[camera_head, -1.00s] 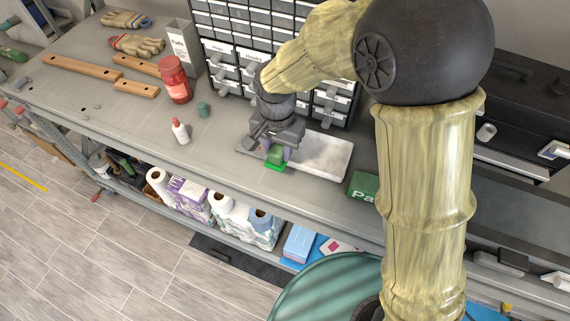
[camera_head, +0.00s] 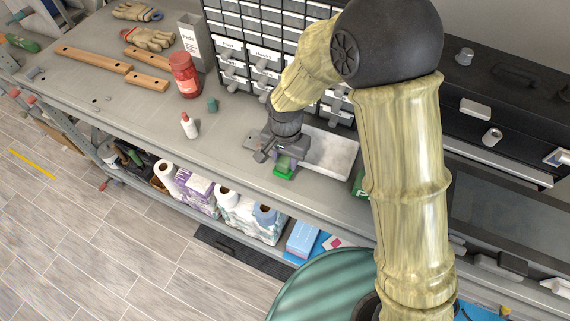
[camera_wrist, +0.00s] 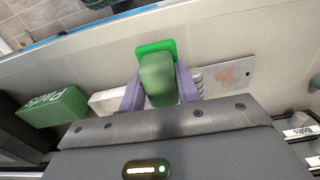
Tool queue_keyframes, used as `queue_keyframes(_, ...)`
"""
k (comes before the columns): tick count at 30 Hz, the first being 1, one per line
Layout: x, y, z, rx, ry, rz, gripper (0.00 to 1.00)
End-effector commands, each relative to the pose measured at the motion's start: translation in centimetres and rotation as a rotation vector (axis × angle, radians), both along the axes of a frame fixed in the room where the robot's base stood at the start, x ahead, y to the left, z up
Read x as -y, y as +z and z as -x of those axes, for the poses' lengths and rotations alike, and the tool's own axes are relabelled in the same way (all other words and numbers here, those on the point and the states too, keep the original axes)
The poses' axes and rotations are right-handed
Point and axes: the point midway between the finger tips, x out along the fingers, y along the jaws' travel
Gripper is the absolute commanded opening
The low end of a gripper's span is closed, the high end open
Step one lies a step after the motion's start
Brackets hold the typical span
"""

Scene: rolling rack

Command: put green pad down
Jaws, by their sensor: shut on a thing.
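The green pad has a bright green flat base (camera_head: 284,173) under a duller green block. In the wrist view its base (camera_wrist: 157,46) shows past the block (camera_wrist: 157,78). My gripper (camera_head: 283,161) is shut on the block, with a purple finger on each side in the wrist view. The pad is at the grey bench's front part, just in front of a pale slab (camera_head: 330,154). It looks at or very near the bench top; I cannot tell whether it touches. A stained grey plate (camera_wrist: 228,77) lies beside my gripper.
A green box marked Pads (camera_wrist: 50,107) stands to the right of the slab, mostly hidden behind my arm in the head view. A white bottle (camera_head: 189,126), red jar (camera_head: 184,75) and small teal piece (camera_head: 212,104) stand left. Drawers (camera_head: 262,65) rise behind.

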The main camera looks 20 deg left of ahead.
Motion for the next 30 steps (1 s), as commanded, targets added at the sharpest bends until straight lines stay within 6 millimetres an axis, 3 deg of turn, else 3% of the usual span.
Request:
queue_keyframes(8, 0.0, -0.4, 0.0, -0.001, 0.000, 0.001, 0.14)
queue_keyframes(18, 0.0, -4.0, 0.0, 0.000, 0.000, 0.000, 0.14)
queue_keyframes(29, 0.0, -4.5, 0.0, 0.001, -0.001, -0.001, 0.14)
queue_keyframes(30, 0.0, -4.5, 0.0, 0.001, -0.001, -0.001, 0.36)
